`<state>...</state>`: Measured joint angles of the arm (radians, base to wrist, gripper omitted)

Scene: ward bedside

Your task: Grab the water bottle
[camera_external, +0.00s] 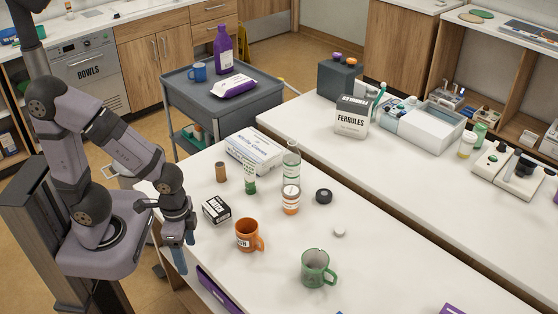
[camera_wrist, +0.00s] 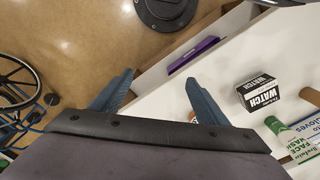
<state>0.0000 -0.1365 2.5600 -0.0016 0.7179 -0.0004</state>
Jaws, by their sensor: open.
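A tall clear bottle (camera_external: 292,152) with a pale label, apparently the water bottle, stands upright on the white table beside the glove box. My gripper (camera_external: 183,250) is open and empty, pointing down by the table's left edge, well left of both bottles. In the wrist view my gripper's two blue fingers (camera_wrist: 158,97) are spread apart over the table edge and floor. I cannot make out the water bottle in the wrist view.
A black watch box (camera_external: 216,209), an orange mug (camera_external: 248,235), a brown cylinder (camera_external: 221,172) and a green-labelled tube (camera_external: 249,181) stand between my gripper and the bottles. The glove box (camera_external: 254,152) is behind. A green mug (camera_external: 317,268) is at the front.

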